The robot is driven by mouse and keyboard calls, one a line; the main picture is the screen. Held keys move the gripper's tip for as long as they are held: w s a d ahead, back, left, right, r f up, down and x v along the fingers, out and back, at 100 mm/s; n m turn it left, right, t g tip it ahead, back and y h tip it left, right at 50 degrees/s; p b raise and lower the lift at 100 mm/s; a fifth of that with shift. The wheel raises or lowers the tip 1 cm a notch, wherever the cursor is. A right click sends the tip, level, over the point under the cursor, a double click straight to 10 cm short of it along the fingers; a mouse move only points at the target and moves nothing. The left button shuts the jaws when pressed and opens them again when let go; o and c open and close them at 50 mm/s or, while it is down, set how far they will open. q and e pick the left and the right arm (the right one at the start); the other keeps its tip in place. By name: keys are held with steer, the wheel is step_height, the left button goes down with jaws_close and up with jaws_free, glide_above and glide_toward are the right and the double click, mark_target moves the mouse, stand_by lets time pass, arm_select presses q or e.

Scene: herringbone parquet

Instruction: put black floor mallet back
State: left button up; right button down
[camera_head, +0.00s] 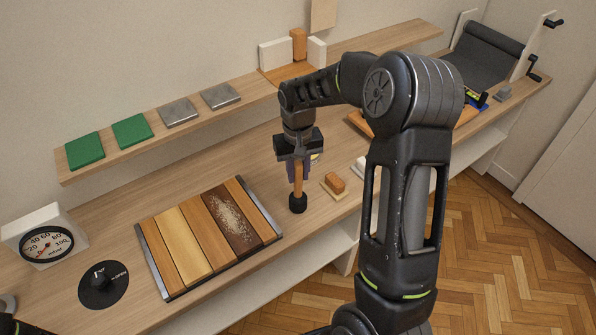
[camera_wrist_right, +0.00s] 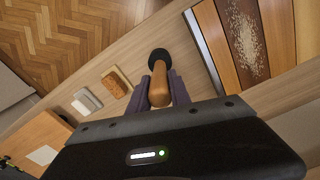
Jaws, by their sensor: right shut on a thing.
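The floor mallet has a wooden handle and a black head (camera_head: 298,203). My right gripper (camera_head: 298,172) is shut on the handle and holds the mallet upright, head down, over the bench to the right of the plank panel. I cannot tell whether the head touches the bench. In the right wrist view the handle (camera_wrist_right: 160,90) sits between the two fingers, with the black head (camera_wrist_right: 159,58) beyond it. My left gripper is not in view.
The plank panel (camera_head: 183,245) has pale grains on one dark plank. A wooden block (camera_head: 334,183) lies right of the mallet. The back shelf (camera_head: 170,142) holds green and grey squares and white blocks (camera_head: 276,54).

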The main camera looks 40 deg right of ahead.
steer(key=c, duration=1.2)
jaws_free()
steer(key=shift+f, duration=0.15)
steer(key=shift+r, duration=0.45)
step_height(320, 180, up, 12)
steer(key=shift+f+b, duration=0.25)
steer(key=shift+b, duration=0.4)
